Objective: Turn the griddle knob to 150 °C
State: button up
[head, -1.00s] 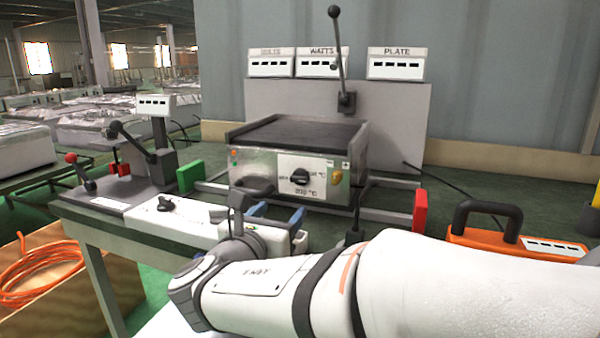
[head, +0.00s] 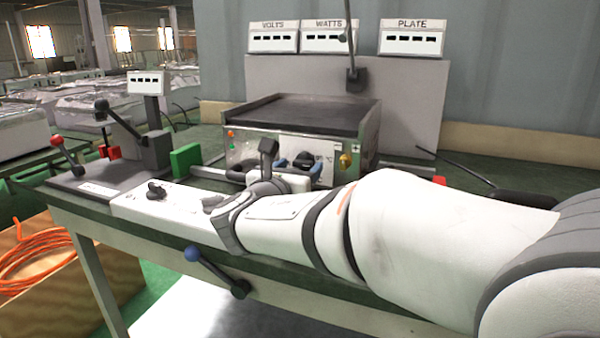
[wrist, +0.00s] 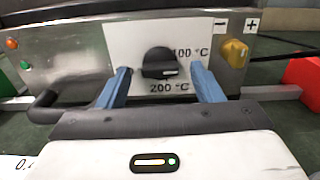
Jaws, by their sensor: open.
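The griddle (head: 310,115) stands on the bench, a steel box with a dark flat top. Its black knob (wrist: 160,64) is on a white dial plate (wrist: 118,42) in the wrist view, marked 100 °C at upper right and 200 °C below. The knob's light mark points right, between those two labels. My gripper (wrist: 160,84) is open, with one blue finger left of the knob and one right of it. I cannot tell whether either finger touches it. In the head view the knob (head: 303,159) shows between the blue fingertips, partly covered by my arm.
A red block (wrist: 302,82) is further right. A black front handle (wrist: 55,98) is near the left finger. Three displays (head: 329,37) stand behind the griddle.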

jog(key=c, duration=0.9)
jog(key=shift+d, duration=0.2)
jog(key=shift+c, duration=0.5)
jog(key=shift+a, duration=0.1)
jog(key=shift+f+m+b, duration=0.2)
jog(key=shift+m+b, duration=1.2)
jog(key=shift+r+m+b, duration=0.1)
jog(key=shift+m+b, duration=1.2)
jog(key=shift+m, duration=0.3)
jog(key=o, duration=1)
jog(key=shift+r, duration=0.1)
